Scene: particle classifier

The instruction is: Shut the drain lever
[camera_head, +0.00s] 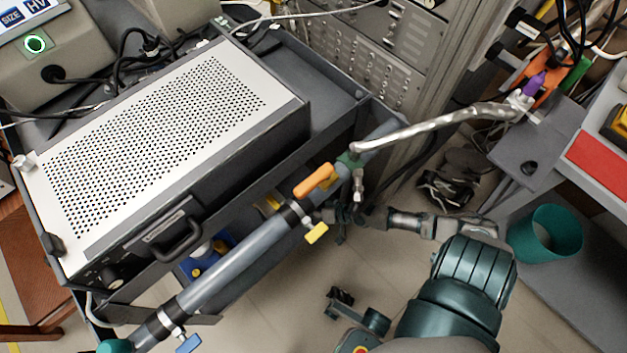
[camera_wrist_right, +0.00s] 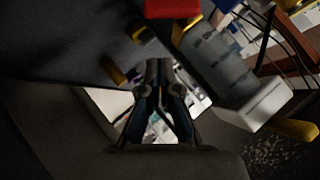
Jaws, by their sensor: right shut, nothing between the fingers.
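A grey pipe (camera_head: 235,262) runs diagonally along the cart's side; it bears several levers. An orange lever (camera_head: 315,180) lies along its upper part. A yellow lever (camera_head: 317,233) sticks out to the lower right of a black clamp. A blue lever (camera_head: 188,344) is at the lower end. I cannot tell which is the drain lever. My right gripper (camera_head: 338,214) is beside the pipe, just right of the orange and yellow levers. In the right wrist view its fingers (camera_wrist_right: 158,66) are shut and empty; contact with the pipe cannot be judged. My left gripper is not in view.
A perforated metal box (camera_head: 150,130) sits on the dark cart left of the pipe. A silvery hose (camera_head: 440,128) crosses above my right gripper. A teal bin (camera_head: 546,235) stands at the right. The floor below the gripper is mostly clear.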

